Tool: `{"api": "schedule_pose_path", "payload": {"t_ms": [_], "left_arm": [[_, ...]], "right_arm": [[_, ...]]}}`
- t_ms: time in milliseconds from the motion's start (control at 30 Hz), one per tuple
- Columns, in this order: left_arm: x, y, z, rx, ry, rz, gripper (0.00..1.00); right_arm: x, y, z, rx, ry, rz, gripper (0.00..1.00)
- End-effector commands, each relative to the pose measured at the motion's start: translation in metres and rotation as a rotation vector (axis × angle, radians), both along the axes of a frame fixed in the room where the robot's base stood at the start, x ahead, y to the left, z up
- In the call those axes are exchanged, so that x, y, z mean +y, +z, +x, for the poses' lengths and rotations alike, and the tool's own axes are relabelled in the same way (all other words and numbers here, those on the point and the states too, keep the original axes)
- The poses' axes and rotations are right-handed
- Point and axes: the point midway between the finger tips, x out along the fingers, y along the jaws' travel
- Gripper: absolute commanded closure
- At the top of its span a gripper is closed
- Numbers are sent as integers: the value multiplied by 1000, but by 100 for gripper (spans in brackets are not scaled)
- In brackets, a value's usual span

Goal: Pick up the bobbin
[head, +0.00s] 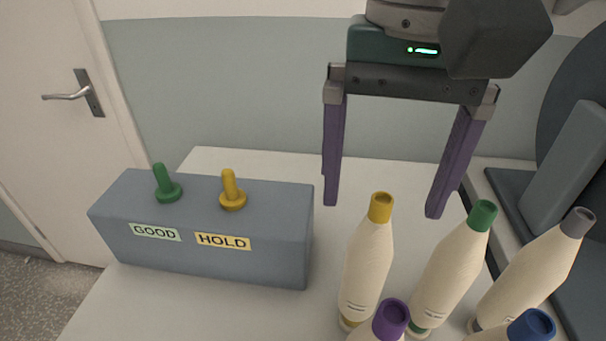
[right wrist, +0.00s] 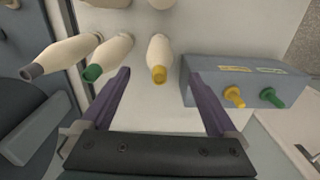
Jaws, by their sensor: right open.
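Several cream bobbins stand at the front right of the table in the head view: a yellow-topped bobbin (head: 367,262), a green-topped bobbin (head: 452,265), a grey-topped bobbin (head: 537,272), a purple-topped bobbin (head: 391,320) and a blue-topped bobbin (head: 530,327). The lower parts of the front ones are cut off. My right gripper (head: 384,205) is open and empty, its purple fingers pointing down, above and behind the yellow-topped bobbin. In the right wrist view the yellow-topped bobbin (right wrist: 160,60) shows between and beyond the fingertips. The left gripper is not in view.
A blue-grey block (head: 210,245) stands left on the white table (head: 250,160). It has a green peg (head: 166,185) labelled GOOD and a yellow peg (head: 231,190) labelled HOLD. A door (head: 50,130) is at the far left.

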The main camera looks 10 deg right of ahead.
Motion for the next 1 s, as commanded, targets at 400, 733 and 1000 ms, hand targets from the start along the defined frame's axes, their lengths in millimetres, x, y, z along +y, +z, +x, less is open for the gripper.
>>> {"api": "schedule_pose_path", "payload": {"t_ms": [400, 733, 1000], "left_arm": [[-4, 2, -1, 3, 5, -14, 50], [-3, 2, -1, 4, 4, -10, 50], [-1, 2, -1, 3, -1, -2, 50]], "right_arm": [[0, -51, 2, 3, 0, -2, 6], [2, -91, 5, 0, 3, -1, 6], [2, -91, 5, -1, 3, -1, 13]]}}
